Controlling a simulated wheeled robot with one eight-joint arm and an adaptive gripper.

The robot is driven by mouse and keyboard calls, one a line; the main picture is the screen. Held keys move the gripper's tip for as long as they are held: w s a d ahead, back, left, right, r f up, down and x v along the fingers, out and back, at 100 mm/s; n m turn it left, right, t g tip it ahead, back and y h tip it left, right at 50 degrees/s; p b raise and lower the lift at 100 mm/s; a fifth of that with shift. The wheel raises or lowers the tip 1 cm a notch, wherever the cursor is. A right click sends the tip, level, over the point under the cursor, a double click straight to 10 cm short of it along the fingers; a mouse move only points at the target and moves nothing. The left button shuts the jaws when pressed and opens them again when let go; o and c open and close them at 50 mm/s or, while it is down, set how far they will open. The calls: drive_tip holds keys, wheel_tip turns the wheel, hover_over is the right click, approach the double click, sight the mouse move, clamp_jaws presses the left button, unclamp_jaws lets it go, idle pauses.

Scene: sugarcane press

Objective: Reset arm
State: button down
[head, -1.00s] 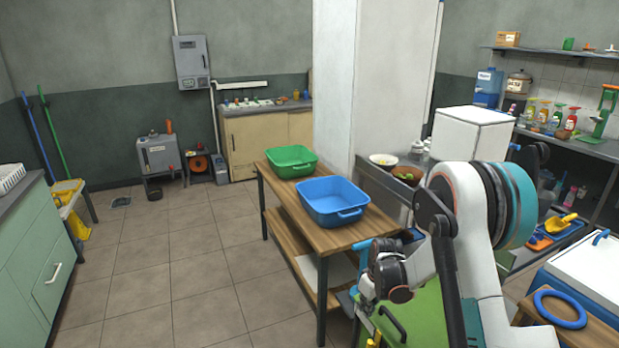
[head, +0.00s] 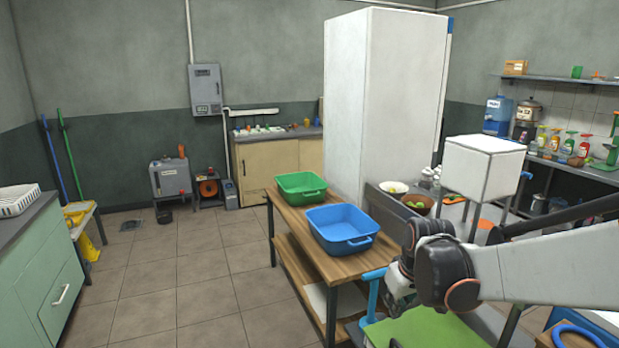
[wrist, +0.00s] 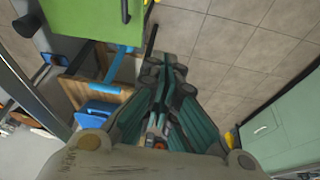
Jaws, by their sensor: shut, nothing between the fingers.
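My gripper (wrist: 166,66) shows in the wrist view with its dark teal fingers closed together and nothing between them. The fingers stand over the tiled floor (wrist: 215,50) in that view. In the head view my arm (head: 550,265) reaches in from the right edge, and its dark wrist joint is in front of the wooden table's near right corner. The fingers are mostly hidden there.
A wooden table (head: 345,268) holds a green basin (head: 301,190) and a blue basin (head: 343,232). A green panel (head: 425,328) lies below my wrist, and it also shows in the wrist view (wrist: 85,18). A white box (head: 484,168) stands behind my arm. Floor at left is clear.

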drive_tip(key=s+r+m+t, duration=0.1)
drive_tip(key=s+r, duration=0.2)
drive_tip(key=s, duration=0.8)
drive_tip(key=s+r+m+t, duration=0.2)
drive_tip(key=s+r, duration=0.2)
drive_tip(key=s, duration=0.7)
drive_tip(key=shift+s+r+m+h, duration=0.2)
drive_tip(key=shift+r+m+h, duration=0.1)
drive_tip(key=shift+d, duration=0.1)
